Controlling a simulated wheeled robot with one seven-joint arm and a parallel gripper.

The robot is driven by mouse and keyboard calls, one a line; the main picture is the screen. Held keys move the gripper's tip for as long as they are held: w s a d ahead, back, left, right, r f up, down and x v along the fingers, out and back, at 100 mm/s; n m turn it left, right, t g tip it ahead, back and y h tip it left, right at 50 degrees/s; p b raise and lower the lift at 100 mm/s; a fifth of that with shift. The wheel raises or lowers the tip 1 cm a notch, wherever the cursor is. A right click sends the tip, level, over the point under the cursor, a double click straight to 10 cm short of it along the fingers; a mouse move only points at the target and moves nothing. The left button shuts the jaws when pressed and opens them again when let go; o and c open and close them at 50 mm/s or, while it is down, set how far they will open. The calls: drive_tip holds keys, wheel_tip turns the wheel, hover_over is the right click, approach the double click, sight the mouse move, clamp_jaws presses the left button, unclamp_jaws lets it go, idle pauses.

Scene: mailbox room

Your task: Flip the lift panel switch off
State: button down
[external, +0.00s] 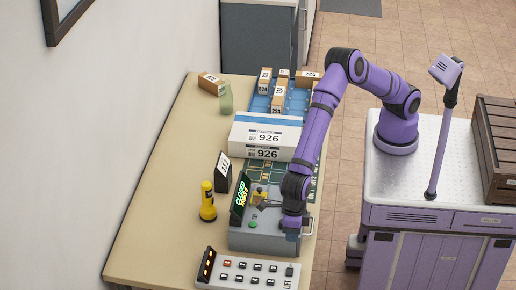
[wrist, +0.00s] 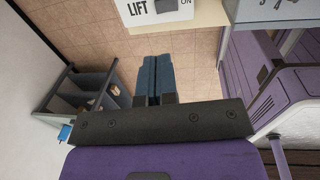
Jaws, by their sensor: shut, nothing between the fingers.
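A white panel lettered LIFT (wrist: 138,20) is cut off by the top edge of the wrist view. A dark switch piece (wrist: 167,6) shows on it, with ON printed to its right; its tilt is hard to tell. In the external view a white panel with several dark switches (external: 236,274) lies at the table's near end, and it seems to be the same panel. My gripper (external: 291,237) points down by the right side of the grey box, apart from the white panel. Its blue fingers (wrist: 153,57) are together and empty.
The grey box (external: 262,242) has a dark sign reading CLOSED (external: 240,198). A yellow cylinder (external: 208,203) stands left of it on the table (external: 165,170). A white box marked 926 (external: 265,133) and a blue tray (external: 294,103) of parcels stand farther back. The table's left side is mostly clear.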

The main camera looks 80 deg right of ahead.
sight(290, 271)
drive_tip(key=shift+f, duration=0.1)
drive_tip(key=f, duration=0.4)
drive_tip(key=a+f, duration=0.1)
drive_tip(key=f, duration=0.8)
drive_tip(key=shift+a+f, duration=0.35)
drive_tip(key=shift+s+f, duration=0.1)
drive_tip(key=shift+f, duration=0.1)
drive_tip(key=shift+d, duration=0.2)
drive_tip(key=shift+d+r, duration=0.15)
drive_tip(key=shift+d, duration=0.4)
drive_tip(key=shift+r, duration=0.1)
